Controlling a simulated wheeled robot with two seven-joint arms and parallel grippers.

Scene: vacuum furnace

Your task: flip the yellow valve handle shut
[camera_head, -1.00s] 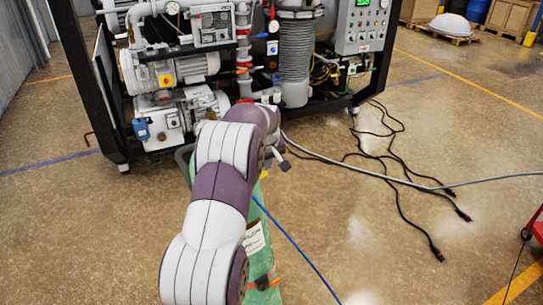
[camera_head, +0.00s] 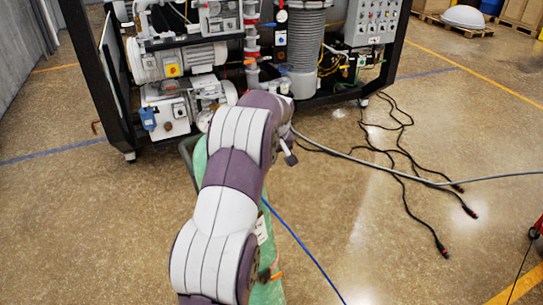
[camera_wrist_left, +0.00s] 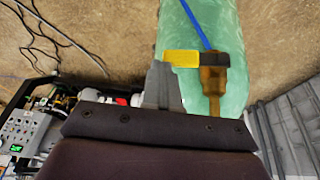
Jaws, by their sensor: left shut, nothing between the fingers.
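The yellow valve handle (camera_wrist_left: 182,57) shows in the left wrist view, joined by a dark piece to a brass valve (camera_wrist_left: 213,78) in front of a green cylinder (camera_wrist_left: 174,18). My left gripper (camera_wrist_left: 160,75) is shut and empty, its grey fingers close beside the handle's free end. Whether they touch it cannot be told. In the head view my left arm covers the gripper and the yellow handle, while part of the green cylinder (camera_head: 200,160) shows behind the arm. My right gripper is in neither view.
The furnace frame (camera_head: 112,90) with pumps and pipes stands beyond the cylinder. A blue hose (camera_head: 300,245) runs from the cylinder across the floor. A grey hose (camera_head: 420,180) and black cables (camera_head: 405,190) lie to the right. Open floor lies on the left.

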